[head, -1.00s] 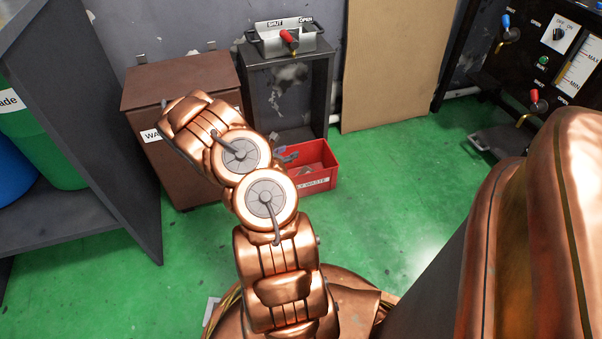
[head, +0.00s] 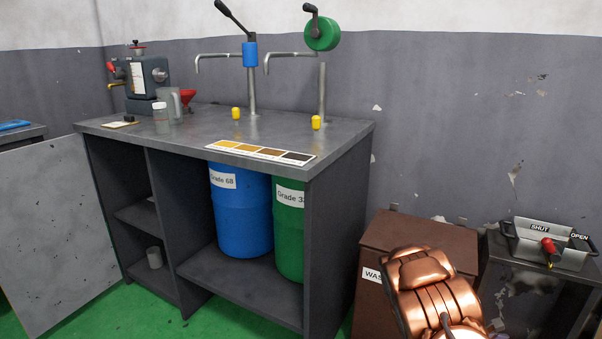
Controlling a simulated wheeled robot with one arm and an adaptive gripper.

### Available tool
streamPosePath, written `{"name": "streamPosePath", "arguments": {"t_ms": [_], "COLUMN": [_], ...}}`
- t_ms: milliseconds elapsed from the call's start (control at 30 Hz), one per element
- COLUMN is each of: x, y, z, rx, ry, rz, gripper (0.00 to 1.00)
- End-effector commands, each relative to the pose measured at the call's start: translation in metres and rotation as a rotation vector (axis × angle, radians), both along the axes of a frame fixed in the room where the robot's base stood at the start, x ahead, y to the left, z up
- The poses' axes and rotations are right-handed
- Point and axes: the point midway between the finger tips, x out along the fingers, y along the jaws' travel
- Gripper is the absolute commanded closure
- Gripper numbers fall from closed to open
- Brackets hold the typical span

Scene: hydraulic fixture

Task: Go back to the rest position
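My copper-coloured arm (head: 432,290) shows at the lower right of the head view, in front of the brown waste bin (head: 415,236). Only its upper links are in view. My gripper is not in view, so I cannot see whether it holds anything.
A grey workbench (head: 345,150) carries two hand pumps, a red funnel (head: 187,97), jars and a colour chart (head: 262,152). A blue drum (head: 240,215) and a green drum (head: 289,230) stand beneath. A tray with a red-handled valve (head: 550,248) sits at right. Green floor shows at lower left.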

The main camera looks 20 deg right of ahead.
Motion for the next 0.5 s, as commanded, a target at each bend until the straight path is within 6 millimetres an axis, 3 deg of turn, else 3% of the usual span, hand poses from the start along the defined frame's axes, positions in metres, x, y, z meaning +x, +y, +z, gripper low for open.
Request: {"name": "streamPosePath", "arguments": {"t_ms": [33,100,300,500], "x": [0.001,-0.002,-0.013,-0.026], "y": [0.002,0.008,0.031,0.063], "z": [0.041,0.077,0.172,0.252], "rx": [-0.03,-0.062,-0.132,-0.172], "ry": [-0.03,-0.067,-0.188,-0.317], "rz": [-0.026,-0.069,-0.191,-0.313], "gripper": [0.55,0.55,0.55,0.55]}}
